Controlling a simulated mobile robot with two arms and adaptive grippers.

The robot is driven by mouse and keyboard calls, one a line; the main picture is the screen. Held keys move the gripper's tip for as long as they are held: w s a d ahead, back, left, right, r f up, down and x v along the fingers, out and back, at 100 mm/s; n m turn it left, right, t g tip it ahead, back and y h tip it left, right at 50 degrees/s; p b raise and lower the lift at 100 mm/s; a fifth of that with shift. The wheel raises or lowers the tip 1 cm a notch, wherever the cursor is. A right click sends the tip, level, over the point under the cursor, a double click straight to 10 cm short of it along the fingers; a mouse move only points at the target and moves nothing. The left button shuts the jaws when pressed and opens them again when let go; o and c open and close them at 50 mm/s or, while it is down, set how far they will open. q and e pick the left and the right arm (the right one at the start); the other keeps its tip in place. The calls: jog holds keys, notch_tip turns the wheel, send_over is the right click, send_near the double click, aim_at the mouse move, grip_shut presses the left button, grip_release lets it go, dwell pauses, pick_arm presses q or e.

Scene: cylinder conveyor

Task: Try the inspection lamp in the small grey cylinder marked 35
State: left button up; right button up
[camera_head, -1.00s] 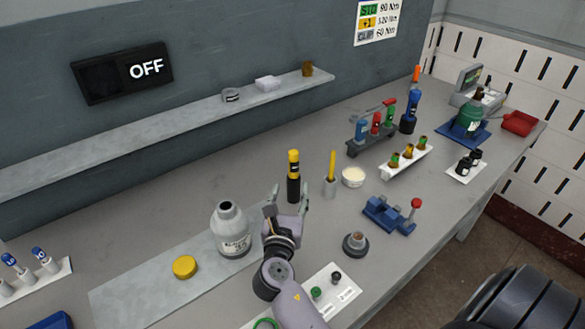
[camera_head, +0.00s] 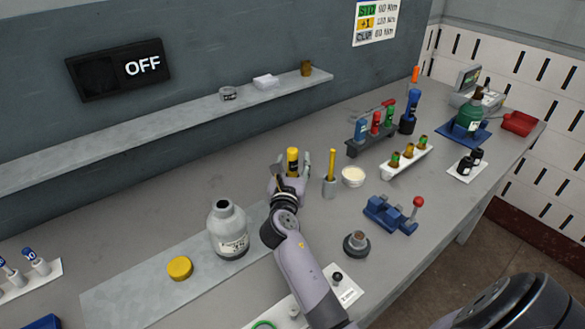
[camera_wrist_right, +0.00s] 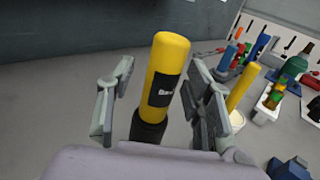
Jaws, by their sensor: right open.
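The inspection lamp, yellow on top and black below, stands upright on the bench (camera_head: 292,158). In the right wrist view the lamp (camera_wrist_right: 167,65) is between the two fingers. My right gripper (camera_head: 292,163) is open around it, with visible gaps to the fingers in the wrist view. The lamp's lower end is hidden by the gripper. The small grey cylinder (camera_head: 227,232) stands upright to the left, open at its neck. Its label is too small to read. My left gripper is not in view.
A yellow cap (camera_head: 180,268) lies left of the cylinder on a grey mat (camera_head: 130,297). Right of the lamp are a small holder with a yellow stick (camera_head: 330,172) and a white bowl (camera_head: 353,176). A blue clamp (camera_head: 388,214) stands nearer the bench's front edge.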

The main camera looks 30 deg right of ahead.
grip_shut()
jog(key=shift+r, duration=0.1)
dwell(0.4)
